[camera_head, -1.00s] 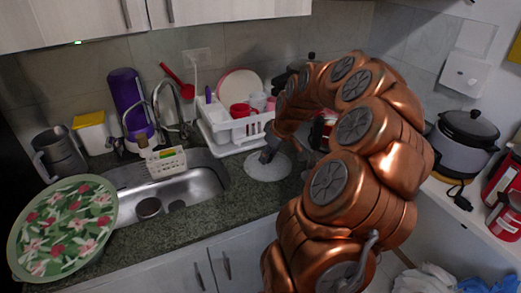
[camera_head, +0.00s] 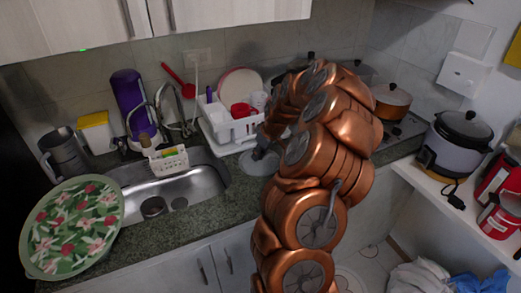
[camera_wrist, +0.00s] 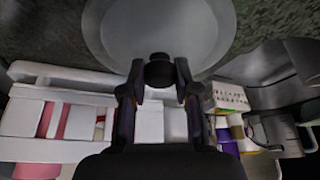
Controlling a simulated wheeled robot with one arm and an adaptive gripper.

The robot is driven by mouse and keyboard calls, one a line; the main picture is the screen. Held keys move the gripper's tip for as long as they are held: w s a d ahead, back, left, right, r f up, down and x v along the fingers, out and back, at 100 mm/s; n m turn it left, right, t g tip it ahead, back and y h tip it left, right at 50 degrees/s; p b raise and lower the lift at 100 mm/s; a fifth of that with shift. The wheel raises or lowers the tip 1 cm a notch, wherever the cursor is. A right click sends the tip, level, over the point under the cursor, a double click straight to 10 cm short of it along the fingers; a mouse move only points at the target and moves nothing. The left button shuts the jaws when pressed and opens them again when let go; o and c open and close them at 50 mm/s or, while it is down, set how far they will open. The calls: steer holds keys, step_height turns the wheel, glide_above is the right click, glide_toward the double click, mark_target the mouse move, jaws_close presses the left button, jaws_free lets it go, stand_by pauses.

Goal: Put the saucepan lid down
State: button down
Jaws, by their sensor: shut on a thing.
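The saucepan lid (camera_head: 260,164) is a round, pale glass disc with a dark knob. It is at the counter by the front of the dish rack, and whether it touches the counter I cannot tell. In the wrist view the lid (camera_wrist: 165,25) fills the top middle, with its black knob (camera_wrist: 158,70) between my fingers. My gripper (camera_head: 262,150) is shut on that knob. In the wrist view my gripper (camera_wrist: 158,80) shows both fingers against the knob. My arm hides the counter to the right of the lid.
A white dish rack (camera_head: 232,128) with cups and plates stands behind the lid. The sink (camera_head: 185,190) is to the left, with a floral tray (camera_head: 75,228) at its left. An orange pan (camera_head: 390,100) sits on the stove at the right. Bare counter (camera_head: 235,205) lies in front.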

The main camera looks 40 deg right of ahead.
steer(key=shift+f+b, duration=0.3)
steer(key=shift+b, duration=0.05)
steer(key=c, duration=0.8)
jaws_free()
steer(key=shift+r, duration=0.1)
steer(key=shift+c, duration=0.2)
steer(key=shift+r+p, duration=0.2)
steer(key=shift+p, duration=0.15)
steer(key=b+v, duration=0.3)
steer(key=v, duration=0.9)
steer(key=shift+b, duration=0.4)
